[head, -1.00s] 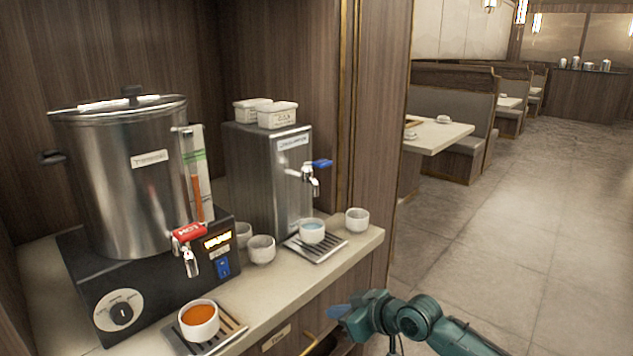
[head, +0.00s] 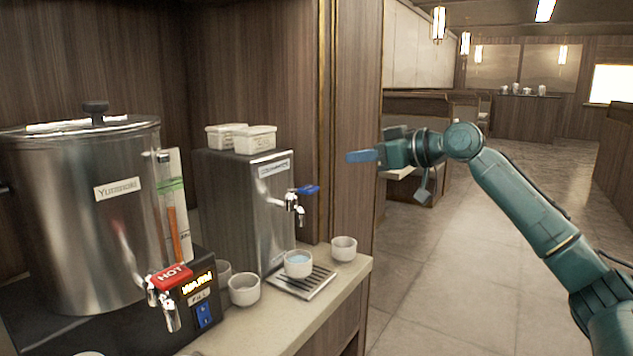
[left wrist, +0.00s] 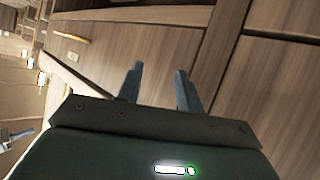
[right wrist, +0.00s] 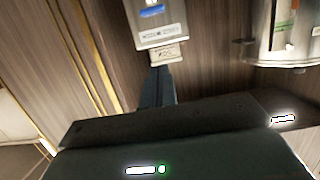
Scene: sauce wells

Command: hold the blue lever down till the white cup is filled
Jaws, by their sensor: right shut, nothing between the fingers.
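The blue lever (head: 306,190) sits on top of the tap of the grey box dispenser; it also shows at the top of the right wrist view (right wrist: 152,12). The white cup (head: 298,264) stands below that tap on the drip grate (head: 318,283), with bluish liquid inside; its exact level is hard to tell. My right gripper (head: 362,156) is shut and empty, right of the lever and higher in the picture, apart from it. My left gripper (left wrist: 158,74) is open and empty, facing wooden cabinet panels; it is outside the head view.
A large steel urn (head: 85,220) with a red HOT lever (head: 170,276) stands left. Another white cup (head: 344,247) is right of the grate, and a cup (head: 244,290) is left of it. Lidded tubs (head: 254,139) sit on the dispenser. A wood pillar (head: 352,120) stands behind.

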